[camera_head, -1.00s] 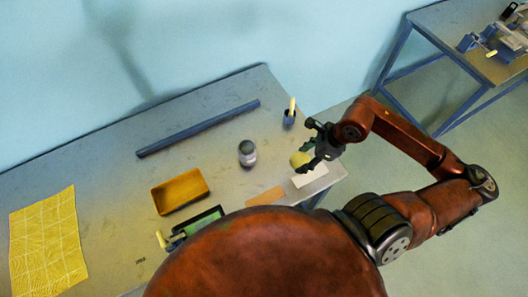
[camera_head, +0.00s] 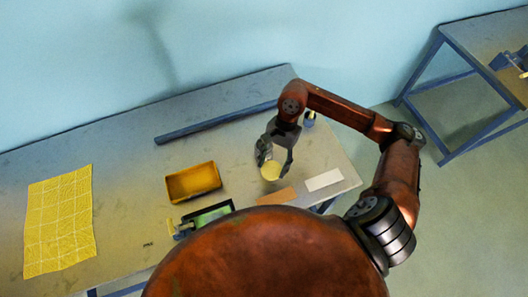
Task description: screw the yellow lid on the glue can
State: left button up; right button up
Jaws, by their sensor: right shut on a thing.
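The yellow lid (camera_head: 270,172) is a pale round piece between the fingers of my right gripper (camera_head: 273,164), which is shut on it. The gripper is over the right half of the table, to the right of the yellow tray. The glue can, a small jar with a dark top in the earlier view, cannot be made out now; the right gripper covers the area where it stood. I cannot tell whether the lid touches the can. My left gripper is not in view.
On the table (camera_head: 130,190) are a yellow tray (camera_head: 193,183), a long dark bar (camera_head: 205,125), a yellow gridded sheet (camera_head: 58,220), an orange strip (camera_head: 276,196) and a white card (camera_head: 323,180). A blue cup (camera_head: 309,121) is partly behind my right arm.

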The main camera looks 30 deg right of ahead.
jog(key=n, duration=0.1)
jog(key=w+a+n, duration=0.1)
jog(key=n+g+h, duration=0.1)
jog(key=shift+w+a+r, duration=0.2)
jog(key=shift+a+r, duration=0.1)
jog(key=n, duration=0.1)
jog(key=w+n, duration=0.1)
jog(key=n+h, duration=0.1)
jog(key=shift+w+a+r+n+g, duration=0.15)
jog(key=shift+a+r+n+g, duration=0.15)
jog(key=shift+r, duration=0.1)
jog(key=n, duration=0.1)
jog(key=w+r+n+h, duration=0.1)
jog(key=shift+w+d+n, duration=0.1)
jog(key=shift+n, duration=0.3)
jog(key=shift+w+d+r+n+g+h, duration=0.35)
jog(key=shift+w+r+n+h, duration=0.2)
jog(key=shift+n, duration=0.55)
